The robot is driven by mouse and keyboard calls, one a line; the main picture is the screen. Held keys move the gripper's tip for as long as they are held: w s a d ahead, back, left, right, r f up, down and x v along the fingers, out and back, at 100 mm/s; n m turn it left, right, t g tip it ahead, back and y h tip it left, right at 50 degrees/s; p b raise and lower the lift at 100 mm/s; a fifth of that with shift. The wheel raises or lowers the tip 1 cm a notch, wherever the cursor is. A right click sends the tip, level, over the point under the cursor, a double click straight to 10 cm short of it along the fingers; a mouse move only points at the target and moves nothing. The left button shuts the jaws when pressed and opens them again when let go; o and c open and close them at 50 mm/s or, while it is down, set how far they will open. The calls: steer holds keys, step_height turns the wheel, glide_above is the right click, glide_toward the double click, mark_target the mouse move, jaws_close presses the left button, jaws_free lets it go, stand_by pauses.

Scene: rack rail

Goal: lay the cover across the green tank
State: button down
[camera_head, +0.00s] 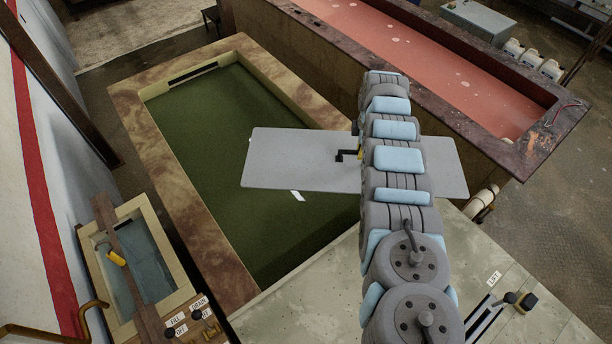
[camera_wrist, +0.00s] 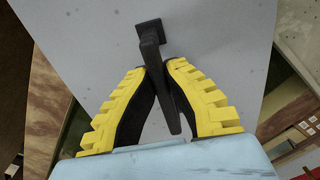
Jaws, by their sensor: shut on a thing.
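The cover (camera_head: 295,160) is a flat grey plate with a dark handle (camera_head: 345,155). In the camera_head view it hangs over the right part of the green tank (camera_head: 190,205) and reaches past its right rim. My arm hides part of the cover. I cannot tell whether it touches the rim. In the wrist view my gripper (camera_wrist: 158,75), with yellow and black fingers, is shut on the black handle (camera_wrist: 152,45). The cover (camera_wrist: 215,35) fills most of that view behind the fingers. The tank holds dark green liquid and has a mottled brown and cream rim.
A long tank of red liquid (camera_head: 400,45) stands at the upper right. A small basin (camera_head: 160,240) with a plank (camera_head: 130,240) across it is at the lower left. A pale bench top (camera_head: 330,300) with labels and knobs lies in front.

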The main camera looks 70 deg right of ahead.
mark_target(307, 171)
steer(key=shift+w+a+f+n, duration=0.25)
steer(key=shift+w+f+n, duration=0.05)
steer(key=shift+w, duration=0.2)
steer(key=shift+w+a+f, duration=0.1)
steer(key=shift+w, duration=0.15)
steer(key=shift+w+a+f+n, duration=0.5)
steer(key=shift+w+n, duration=0.2)
steer(key=shift+w, duration=0.1)
steer(key=w+a+f+n, duration=0.1)
steer(key=w+a+n, duration=0.1)
steer(key=w+a, duration=0.1)
steer(key=w+a+f+n, duration=0.2)
steer(key=w+a, duration=0.1)
steer(key=w, duration=0.1)
steer(key=w+a+f+n+b, duration=0.1)
steer(key=w+a+f+n, duration=0.1)
steer(key=w+a, duration=0.1)
steer(key=shift+w+a, duration=0.2)
steer(key=shift+w, duration=0.25)
step_height(307, 171, down, 9)
steer(key=b, duration=0.7)
steer(key=shift+w+f+b, duration=0.1)
steer(key=shift+f+b, duration=0.25)
steer(key=shift+b, duration=0.05)
steer(key=c, duration=1.2)
jaws_free()
steer(key=shift+o, duration=0.2)
